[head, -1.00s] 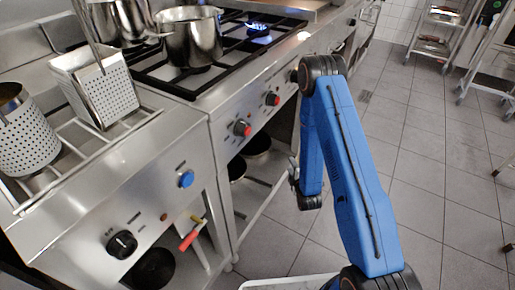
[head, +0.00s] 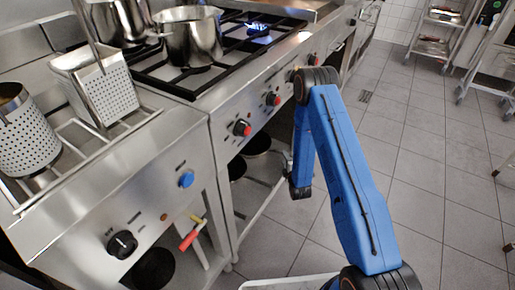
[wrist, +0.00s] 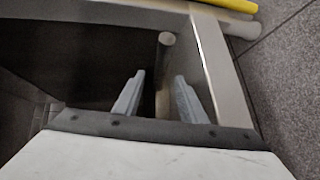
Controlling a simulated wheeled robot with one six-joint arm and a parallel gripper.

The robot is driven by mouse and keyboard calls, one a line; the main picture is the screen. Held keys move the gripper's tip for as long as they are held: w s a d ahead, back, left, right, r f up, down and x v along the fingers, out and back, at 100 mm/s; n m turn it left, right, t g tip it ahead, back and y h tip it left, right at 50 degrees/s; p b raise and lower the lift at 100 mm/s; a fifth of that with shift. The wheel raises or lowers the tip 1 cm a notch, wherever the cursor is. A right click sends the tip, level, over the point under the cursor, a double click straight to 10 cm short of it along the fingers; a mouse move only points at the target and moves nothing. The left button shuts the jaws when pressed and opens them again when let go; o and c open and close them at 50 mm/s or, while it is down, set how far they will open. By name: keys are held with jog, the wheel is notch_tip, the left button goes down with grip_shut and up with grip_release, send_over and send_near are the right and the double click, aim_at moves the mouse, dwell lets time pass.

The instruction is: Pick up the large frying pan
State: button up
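Dark round pans sit on the shelf under the stove in the head view: one (head: 257,143) farther back and one (head: 237,168) nearer. I cannot tell which is the large frying pan. In the wrist view a narrow brownish-grey bar with a rounded end, seemingly a pan handle (wrist: 164,62), lies in the gap between my fingers. My gripper (wrist: 158,98) is open, with its two grey fingers apart on either side of the bar and no clear contact. In the head view my arm reaches to the shelf opening, and the gripper is mostly hidden behind the wrist.
The stove (head: 222,108) with red-ringed knobs stands above the shelf. A metal shelf frame (wrist: 222,70) borders the opening in the wrist view. A fryer unit (head: 150,190) with perforated baskets is at left. Red and yellow valve handles (head: 190,240) stick out below it.

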jog(key=shift+x, duration=3.2)
grip_shut()
